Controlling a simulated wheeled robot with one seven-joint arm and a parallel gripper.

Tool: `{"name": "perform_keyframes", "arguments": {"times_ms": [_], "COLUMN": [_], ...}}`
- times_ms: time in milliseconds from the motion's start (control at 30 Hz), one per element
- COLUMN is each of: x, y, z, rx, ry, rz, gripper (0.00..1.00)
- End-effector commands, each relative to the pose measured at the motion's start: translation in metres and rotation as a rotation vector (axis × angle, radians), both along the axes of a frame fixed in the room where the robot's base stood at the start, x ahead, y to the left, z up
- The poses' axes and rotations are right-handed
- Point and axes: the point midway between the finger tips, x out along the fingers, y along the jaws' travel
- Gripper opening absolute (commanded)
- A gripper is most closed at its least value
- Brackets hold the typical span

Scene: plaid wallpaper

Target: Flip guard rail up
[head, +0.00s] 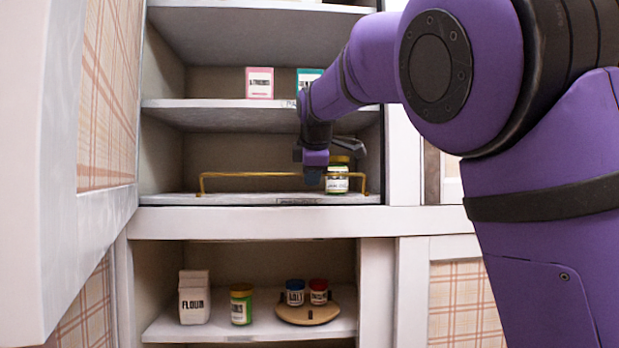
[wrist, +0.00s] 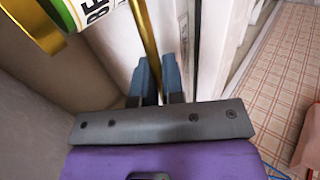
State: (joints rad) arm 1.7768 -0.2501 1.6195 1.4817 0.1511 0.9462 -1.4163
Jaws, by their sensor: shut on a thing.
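The guard rail (head: 240,174) is a thin gold bar with bent ends along the front of the middle cupboard shelf (head: 230,199). Its long bar stands above the shelf board in the head view. My gripper (head: 313,182) is at the right part of the rail, beside a jar with a gold lid (head: 338,182). In the wrist view the rail (wrist: 146,42) runs down to my fingertips (wrist: 163,72), and my gripper is shut on it. The exact contact is partly hidden by the fingers.
The jar is close to my gripper and also shows in the wrist view (wrist: 72,14). Pink (head: 259,83) and teal (head: 308,78) boxes stand on the shelf above. An open cupboard door (head: 80,160) is at left. Left of the jar, the railed shelf is empty.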

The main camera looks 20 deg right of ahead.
Motion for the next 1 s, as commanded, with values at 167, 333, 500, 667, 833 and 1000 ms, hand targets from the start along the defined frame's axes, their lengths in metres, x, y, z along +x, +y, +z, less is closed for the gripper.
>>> {"name": "perform_keyframes", "arguments": {"times_ms": [167,333,500,667,833,1000], "x": [0.004,0.008,0.011,0.014,0.017,0.019], "y": [-0.003,-0.003,-0.004,-0.004,-0.004,-0.005], "z": [0.002,0.003,0.004,0.005,0.005,0.006], "rx": [0.016,0.034,0.052,0.068,0.082,0.093], "ry": [0.07,0.138,0.204,0.262,0.314,0.353], "rz": [-0.005,-0.004,-0.003,-0.002,-0.002,0.0], "gripper": [0.0,0.0,0.0,0.0,0.0,0.0]}}
